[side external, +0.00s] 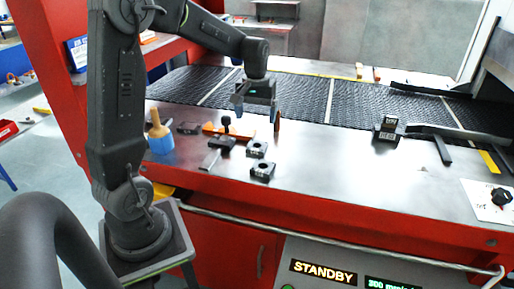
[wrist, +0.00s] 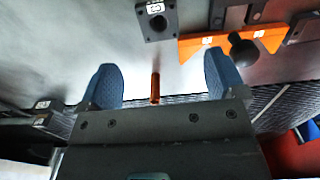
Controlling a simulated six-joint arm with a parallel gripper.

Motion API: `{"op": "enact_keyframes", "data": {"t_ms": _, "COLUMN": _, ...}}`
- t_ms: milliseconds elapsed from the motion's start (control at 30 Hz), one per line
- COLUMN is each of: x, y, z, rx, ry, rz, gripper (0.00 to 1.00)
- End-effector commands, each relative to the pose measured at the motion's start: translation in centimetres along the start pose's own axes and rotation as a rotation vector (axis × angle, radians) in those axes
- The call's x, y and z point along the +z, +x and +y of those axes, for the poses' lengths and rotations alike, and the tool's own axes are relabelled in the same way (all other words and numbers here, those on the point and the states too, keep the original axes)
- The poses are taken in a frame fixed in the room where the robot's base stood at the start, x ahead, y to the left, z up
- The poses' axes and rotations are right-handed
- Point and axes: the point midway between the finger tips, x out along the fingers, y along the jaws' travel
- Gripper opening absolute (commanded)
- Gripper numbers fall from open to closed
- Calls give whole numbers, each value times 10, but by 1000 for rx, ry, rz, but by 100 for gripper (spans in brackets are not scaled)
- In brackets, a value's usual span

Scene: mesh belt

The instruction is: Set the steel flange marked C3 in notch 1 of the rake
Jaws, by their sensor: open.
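My gripper (side external: 257,110) is open and empty above the steel table, near the belt's front edge. Its blue fingers (wrist: 163,78) stand wide apart in the wrist view. A dark square flange with a round hole and white label (wrist: 155,24) lies beyond the fingers; the mark is too small to read. In the side view, two such flanges lie at front centre, one behind (side external: 257,149) and one in front (side external: 263,170). Neither mark is legible. An orange bar with white tags (wrist: 208,47), seemingly the rake, also shows in the side view (side external: 210,128); its notch numbers are unreadable.
A black ball knob (wrist: 241,47) stands by the orange bar. An upright copper-coloured peg (wrist: 155,88) stands near the fingers. A blue pot with a wooden-handled tool (side external: 160,140) is left. A dark labelled block (side external: 388,128) sits right. The table's centre right is clear.

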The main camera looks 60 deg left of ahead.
Motion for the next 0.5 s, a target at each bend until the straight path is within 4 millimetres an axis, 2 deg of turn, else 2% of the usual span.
{"op": "enact_keyframes", "data": {"t_ms": 33, "x": 1, "y": 11, "z": 0, "rx": -2, "ry": 1, "rz": -5, "gripper": 89}}
{"op": "enact_keyframes", "data": {"t_ms": 200, "x": 0, "y": 38, "z": 0, "rx": -1, "ry": 2, "rz": -2, "gripper": 89}}
{"op": "enact_keyframes", "data": {"t_ms": 500, "x": -1, "y": 62, "z": 1, "rx": -1, "ry": 3, "rz": -2, "gripper": 89}}
